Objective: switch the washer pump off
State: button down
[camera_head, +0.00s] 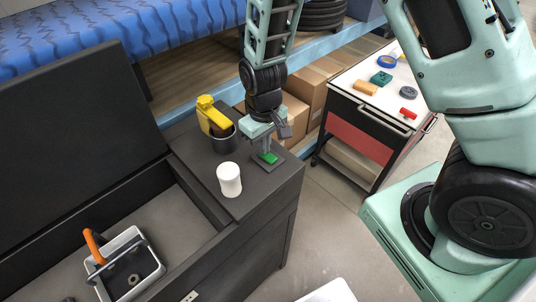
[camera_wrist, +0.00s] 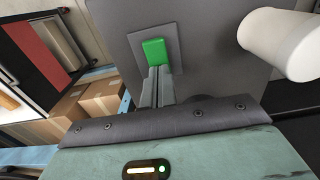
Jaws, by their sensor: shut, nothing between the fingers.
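The washer pump switch is a green rocker (camera_head: 268,158) on a grey plate, set in the dark top of the washer cabinet (camera_head: 262,190) near its right edge. It also shows in the wrist view as a green rocker (camera_wrist: 154,52) on its grey plate (camera_wrist: 172,40). My gripper (camera_head: 266,148) points down over the switch. In the wrist view my gripper's fingertips (camera_wrist: 158,72) are together and empty, at the near end of the green rocker. I cannot tell whether they touch it.
A white cylinder (camera_head: 229,180) stands just left of the switch, with a dark pot (camera_head: 224,140) and yellow bottle (camera_head: 212,115) behind. A basket with an orange handle (camera_head: 128,264) sits in the open basin. A tool cart (camera_head: 380,100) stands to the right.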

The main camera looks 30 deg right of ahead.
notch_tip(320, 180, up, 7)
jog(key=p, duration=0.5)
jog(key=shift+f, duration=0.15)
dwell(0.4)
